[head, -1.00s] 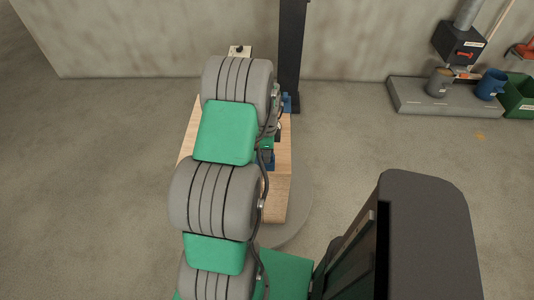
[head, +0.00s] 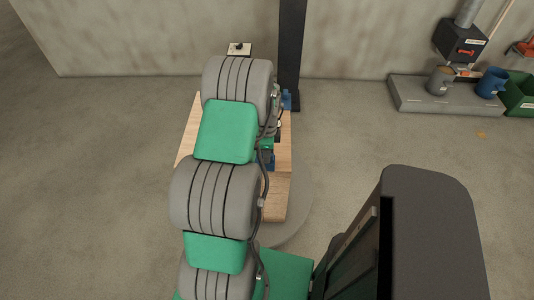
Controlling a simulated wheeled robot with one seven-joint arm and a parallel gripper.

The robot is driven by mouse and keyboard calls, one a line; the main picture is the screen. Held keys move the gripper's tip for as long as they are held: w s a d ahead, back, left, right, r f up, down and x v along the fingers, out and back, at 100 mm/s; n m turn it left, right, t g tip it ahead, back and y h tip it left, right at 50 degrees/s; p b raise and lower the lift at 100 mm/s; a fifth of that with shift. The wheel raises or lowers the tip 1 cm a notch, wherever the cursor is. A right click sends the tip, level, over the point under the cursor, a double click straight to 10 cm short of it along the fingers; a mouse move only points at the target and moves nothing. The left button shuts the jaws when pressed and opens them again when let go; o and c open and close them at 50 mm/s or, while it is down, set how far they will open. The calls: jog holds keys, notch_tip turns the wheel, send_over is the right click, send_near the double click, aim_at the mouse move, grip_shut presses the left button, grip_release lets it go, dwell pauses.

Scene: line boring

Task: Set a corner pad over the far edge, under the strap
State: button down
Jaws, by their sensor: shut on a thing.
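My grey and green arm runs up the middle of the head view and covers most of the work spot. My gripper is hidden behind the arm, so its jaws and anything in them do not show. I cannot make out a corner pad, the strap or the far edge. A light wooden block or bench top (head: 279,197) shows on both sides of the arm. Small blue parts (head: 287,100) show just right of the arm's upper end, with another blue part (head: 267,160) lower down. I cannot tell what they are.
A dark upright post (head: 291,45) stands behind the wood, near the concrete wall.

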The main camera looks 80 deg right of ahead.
jog(key=shift+f, duration=0.15)
jog(key=shift+r+p, duration=0.6)
jog(key=shift+r, duration=0.4)
jog(key=shift+f+b, duration=2.35)
jog(key=shift+f, duration=0.55)
dwell(0.4)
jog(key=c, duration=1.1)
grip_release()
jog(key=shift+c, duration=0.2)
